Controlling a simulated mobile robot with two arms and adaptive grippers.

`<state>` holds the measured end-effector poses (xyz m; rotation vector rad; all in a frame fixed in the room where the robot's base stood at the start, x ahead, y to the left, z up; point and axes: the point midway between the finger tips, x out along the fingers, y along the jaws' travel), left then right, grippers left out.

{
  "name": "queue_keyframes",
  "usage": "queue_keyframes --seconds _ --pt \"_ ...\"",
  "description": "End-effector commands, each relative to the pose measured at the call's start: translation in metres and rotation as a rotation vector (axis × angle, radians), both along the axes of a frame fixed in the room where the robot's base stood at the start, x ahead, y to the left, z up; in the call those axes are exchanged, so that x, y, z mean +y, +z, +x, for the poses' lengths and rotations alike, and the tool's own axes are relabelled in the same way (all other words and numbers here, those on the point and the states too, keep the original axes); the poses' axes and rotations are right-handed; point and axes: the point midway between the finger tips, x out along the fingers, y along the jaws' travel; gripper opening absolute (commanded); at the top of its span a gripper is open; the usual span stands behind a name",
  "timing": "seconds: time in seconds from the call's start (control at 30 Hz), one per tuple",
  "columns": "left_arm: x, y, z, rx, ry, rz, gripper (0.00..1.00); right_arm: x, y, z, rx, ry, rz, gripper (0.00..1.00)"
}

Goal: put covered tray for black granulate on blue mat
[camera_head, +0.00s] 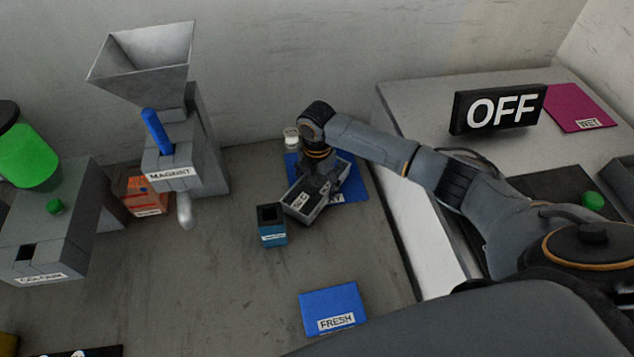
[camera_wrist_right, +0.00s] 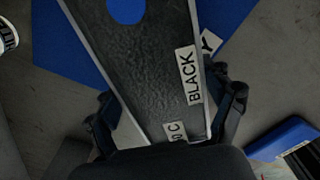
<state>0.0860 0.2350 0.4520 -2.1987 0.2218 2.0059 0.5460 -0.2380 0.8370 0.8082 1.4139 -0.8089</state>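The tray for black granulate (camera_head: 302,207) is a grey, long box with a dark textured top. In the right wrist view the tray (camera_wrist_right: 150,75) carries a label reading BLACK and a round blue spot. My right gripper (camera_head: 318,184) has its fingers on the tray's two long sides and appears closed on it. The blue mat (camera_head: 350,185) is under and behind the tray, with its label partly hidden; it also shows in the wrist view (camera_wrist_right: 62,45). The tray overlaps the mat's front left edge; I cannot tell whether it touches. My left gripper is out of view.
A small blue container (camera_head: 272,236) stands just left of the tray. A white-lidded jar (camera_head: 291,138) stands behind the mat. Another blue mat marked FRESH (camera_head: 333,309) lies nearer the front. The magnet machine (camera_head: 172,165) stands to the left.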

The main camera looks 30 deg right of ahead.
Motion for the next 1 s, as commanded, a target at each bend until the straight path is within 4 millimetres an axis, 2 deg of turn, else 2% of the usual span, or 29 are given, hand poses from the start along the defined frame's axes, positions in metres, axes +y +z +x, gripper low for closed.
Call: queue_keyframes --seconds 0.03,0.07,0.4,0.53,0.67,1.0 --pt "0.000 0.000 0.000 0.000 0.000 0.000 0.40 0.000 0.000 0.000 0.000 0.000 0.000 0.96" --pt "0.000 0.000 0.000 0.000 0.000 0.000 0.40 0.000 0.000 0.000 0.000 0.000 0.000 1.00" --pt "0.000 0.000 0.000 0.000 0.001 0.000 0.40 0.000 0.001 0.000 0.000 0.000 0.000 1.00" --pt "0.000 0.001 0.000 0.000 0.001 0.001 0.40 0.000 0.008 0.001 -0.002 0.001 0.000 1.00" --pt "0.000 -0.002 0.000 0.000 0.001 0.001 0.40 0.000 0.028 0.002 -0.005 0.000 0.002 1.00" --pt "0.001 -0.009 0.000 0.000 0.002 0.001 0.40 0.000 0.098 0.001 -0.004 0.001 0.001 1.00"
